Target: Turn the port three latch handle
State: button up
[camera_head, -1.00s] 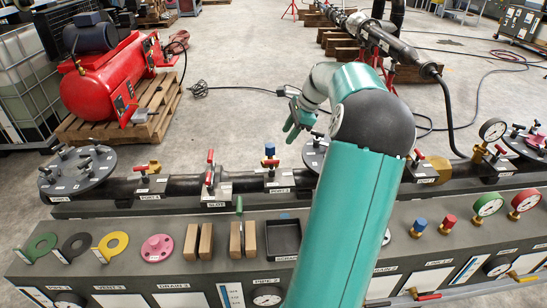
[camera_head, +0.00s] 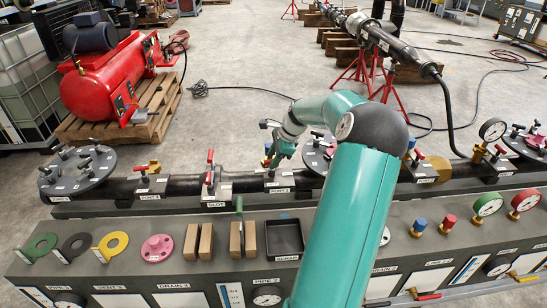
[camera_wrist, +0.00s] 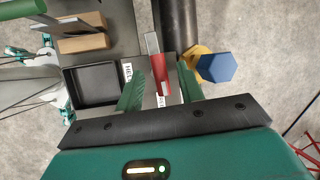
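The red latch handle (camera_wrist: 160,74) stands beside the black pipe, with a grey metal bar at its far end. In the wrist view it lies between the two green fingers of my gripper (camera_wrist: 161,82), with a visible gap on each side. The fingers are open, and contact is not visible. In the head view my gripper (camera_head: 274,160) hangs over the port block (camera_head: 279,182) whose label seems to read port 3, largely hiding the handle there. A blue cap (camera_wrist: 217,67) on a brass fitting sits just right of the right finger in the wrist view.
The slot latch (camera_head: 210,182) stands left of my gripper, and another red-handled port (camera_head: 150,182) farther left. A black tray (camera_head: 284,238) and wooden blocks (camera_head: 206,241) sit on the front bench. The flanged plate (camera_head: 316,152) is close on the right, partly behind my arm.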

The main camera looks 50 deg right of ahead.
grip_shut()
jog(key=shift+d+n, duration=0.1)
jog(key=shift+n, duration=0.5)
grip_release()
jog(key=shift+r, duration=0.1)
jog(key=v, duration=1.3)
jog(key=shift+d+r, duration=0.3)
